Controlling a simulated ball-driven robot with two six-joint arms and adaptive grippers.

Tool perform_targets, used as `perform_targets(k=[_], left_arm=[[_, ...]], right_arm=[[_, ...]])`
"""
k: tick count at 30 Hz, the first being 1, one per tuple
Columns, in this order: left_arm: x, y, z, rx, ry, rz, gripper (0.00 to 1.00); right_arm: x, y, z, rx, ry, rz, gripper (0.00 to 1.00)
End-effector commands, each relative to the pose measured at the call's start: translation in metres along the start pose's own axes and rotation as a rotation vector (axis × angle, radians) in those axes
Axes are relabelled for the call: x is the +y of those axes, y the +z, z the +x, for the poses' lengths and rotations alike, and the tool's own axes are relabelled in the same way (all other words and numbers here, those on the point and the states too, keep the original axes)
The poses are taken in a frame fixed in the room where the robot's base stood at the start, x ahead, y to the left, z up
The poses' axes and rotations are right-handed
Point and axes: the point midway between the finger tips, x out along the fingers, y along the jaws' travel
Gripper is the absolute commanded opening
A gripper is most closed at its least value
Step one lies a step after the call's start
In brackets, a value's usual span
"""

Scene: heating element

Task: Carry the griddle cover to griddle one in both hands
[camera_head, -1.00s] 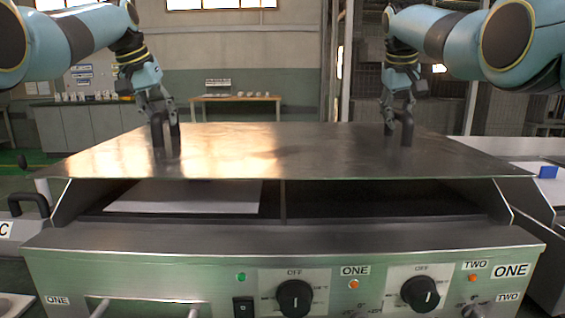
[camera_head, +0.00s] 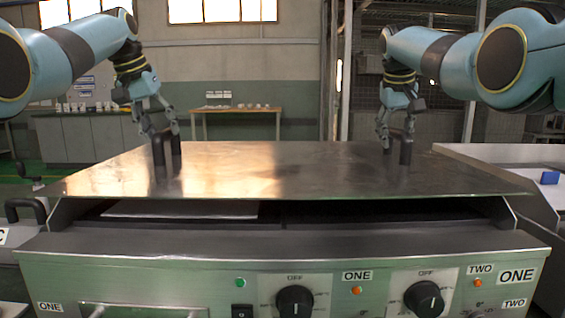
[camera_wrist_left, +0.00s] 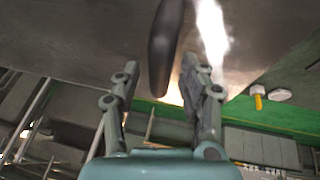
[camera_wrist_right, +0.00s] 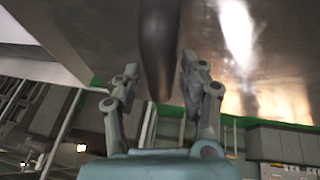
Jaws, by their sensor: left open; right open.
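The griddle cover (camera_head: 270,165) is a flat steel plate lying over griddle one (camera_head: 160,265), whose front panel carries ONE labels. A dark gap shows under the cover's front edge. Its left dark handle (camera_head: 159,155) and right dark handle (camera_head: 406,150) stand up from the plate. My left gripper (camera_head: 160,133) is open at the top of the left handle; in the left wrist view the handle (camera_wrist_left: 165,45) lies ahead between the spread fingers. My right gripper (camera_head: 391,140) is open at the right handle, which also shows between its fingers in the right wrist view (camera_wrist_right: 158,45).
The front panel has dark knobs (camera_head: 294,301) and a green lamp (camera_head: 240,282). Another unit with a blue block (camera_head: 549,178) stands close on the right. A black handle (camera_head: 26,208) is at the left. A table (camera_head: 235,112) stands far behind.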

Motion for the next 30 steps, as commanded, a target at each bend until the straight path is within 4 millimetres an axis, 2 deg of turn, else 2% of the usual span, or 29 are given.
perform_targets(k=[6, 12, 17, 20, 23, 30], left_arm=[[0.000, -0.001, -0.052, 0.005, -0.001, 0.001, 0.43], [0.000, -0.001, -0.086, 0.002, -0.001, 0.000, 0.43], [0.000, 0.000, -0.098, 0.001, 0.000, 0.001, 0.43], [0.000, 0.000, -0.100, 0.000, 0.000, 0.001, 0.43], [0.000, 0.000, -0.100, 0.000, 0.000, 0.001, 0.43], [0.000, 0.000, -0.099, 0.000, 0.000, 0.001, 0.43]], right_arm=[[0.000, 0.000, 0.000, 0.000, 0.000, 0.000, 0.42], [0.000, 0.000, 0.000, 0.000, 0.000, 0.000, 0.42], [0.000, 0.000, -0.002, 0.001, 0.000, 0.000, 0.42], [0.000, -0.001, -0.009, 0.002, 0.000, 0.000, 0.42], [0.000, -0.001, -0.025, 0.005, 0.001, 0.000, 0.42], [0.000, -0.001, -0.080, 0.004, 0.000, 0.000, 0.42]])
